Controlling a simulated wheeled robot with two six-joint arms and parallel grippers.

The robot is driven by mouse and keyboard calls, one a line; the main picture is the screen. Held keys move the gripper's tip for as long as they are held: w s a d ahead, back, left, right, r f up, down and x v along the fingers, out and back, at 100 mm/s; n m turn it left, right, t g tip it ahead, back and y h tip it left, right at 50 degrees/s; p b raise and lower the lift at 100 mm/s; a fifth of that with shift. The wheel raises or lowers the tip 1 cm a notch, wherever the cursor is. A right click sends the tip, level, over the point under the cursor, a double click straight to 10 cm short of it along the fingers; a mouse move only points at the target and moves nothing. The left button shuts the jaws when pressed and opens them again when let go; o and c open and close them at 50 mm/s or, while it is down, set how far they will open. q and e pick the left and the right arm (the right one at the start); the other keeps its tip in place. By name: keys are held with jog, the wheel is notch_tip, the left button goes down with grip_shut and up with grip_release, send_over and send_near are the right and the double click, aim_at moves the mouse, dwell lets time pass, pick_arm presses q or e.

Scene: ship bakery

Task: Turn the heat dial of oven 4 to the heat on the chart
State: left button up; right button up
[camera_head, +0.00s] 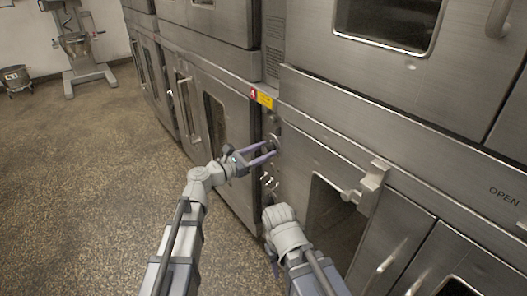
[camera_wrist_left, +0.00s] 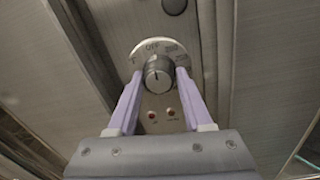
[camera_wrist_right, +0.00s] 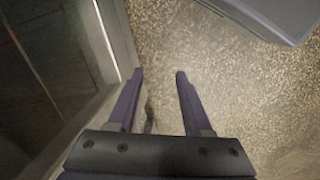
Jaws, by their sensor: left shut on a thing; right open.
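The heat dial (camera_wrist_left: 158,75) is a round silver knob on a metal panel, inside a pale ring (camera_wrist_left: 152,46) marked OFF at the top. Its pointer mark faces up, roughly toward OFF. My left gripper (camera_wrist_left: 160,74) is shut on the dial, with one lilac finger on each side. In the head view my left gripper (camera_head: 270,151) reaches the panel between two oven doors. No readable heat chart shows.
A yellow and red label (camera_head: 261,97) sits above the dial. Several small switches (camera_head: 268,182) sit below it. A door latch (camera_head: 370,186) juts out right of my right arm.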

pick_arm(q)
grip_shut()
jog(key=m, duration=0.4)
jog(key=shift+w+a, duration=0.1)
jog(key=m, duration=0.4)
jog(key=shift+m+b, duration=0.3)
jog(key=shift+m, duration=0.1)
jog(key=m, duration=0.5)
jog(key=shift+w+r+m, duration=0.1)
jog(key=shift+m, duration=0.2)
jog(key=m, duration=0.5)
jog(key=shift+m+h, duration=0.3)
